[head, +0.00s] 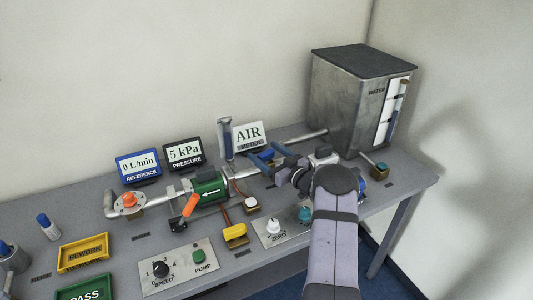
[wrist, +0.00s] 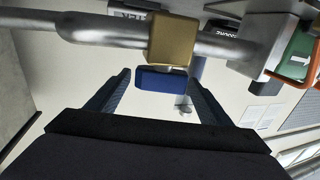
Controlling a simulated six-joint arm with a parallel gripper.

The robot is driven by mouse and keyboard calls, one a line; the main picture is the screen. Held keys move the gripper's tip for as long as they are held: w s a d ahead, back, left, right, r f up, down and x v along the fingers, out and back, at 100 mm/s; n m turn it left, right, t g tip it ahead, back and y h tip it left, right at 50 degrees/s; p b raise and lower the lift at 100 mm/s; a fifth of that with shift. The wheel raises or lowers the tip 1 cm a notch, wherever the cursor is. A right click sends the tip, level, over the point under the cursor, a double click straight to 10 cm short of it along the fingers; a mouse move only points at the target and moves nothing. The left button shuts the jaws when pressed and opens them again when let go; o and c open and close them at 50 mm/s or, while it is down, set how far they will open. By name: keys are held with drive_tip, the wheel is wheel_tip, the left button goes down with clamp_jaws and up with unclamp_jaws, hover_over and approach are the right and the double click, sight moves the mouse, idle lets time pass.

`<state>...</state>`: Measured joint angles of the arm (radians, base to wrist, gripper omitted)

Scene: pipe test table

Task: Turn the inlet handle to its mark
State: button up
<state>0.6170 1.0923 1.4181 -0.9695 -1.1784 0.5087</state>
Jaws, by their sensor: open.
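A blue handle (wrist: 158,79) sits under a brass valve block (wrist: 172,40) on a grey pipe (wrist: 92,30) in the wrist view. My gripper (wrist: 161,76) is open, with one finger on each side of the blue handle. I cannot tell whether either finger touches it. In the head view my gripper (head: 262,157) is over the pipe run, right of the green unit (head: 209,188). It hides most of the valve there. No inlet label or handle mark is readable, so I cannot tell which handle is the inlet one.
Control panels (head: 180,266) line the front edge.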

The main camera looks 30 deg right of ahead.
drive_tip(key=c, duration=1)
drive_tip(key=shift+c, duration=0.2)
drive_tip(key=shift+h, duration=0.3)
drive_tip(key=m+h+b, duration=0.1)
drive_tip(key=m+h, duration=0.1)
drive_tip(key=shift+a+t+h, duration=0.1)
drive_tip(key=shift+t+h, duration=0.2)
drive_tip(key=shift+r+m+h+b, duration=0.1)
drive_tip(key=shift+m+h+b, duration=0.35)
drive_tip(key=shift+h, duration=0.35)
drive_tip(key=o, duration=1)
drive_tip(key=shift+o, duration=0.2)
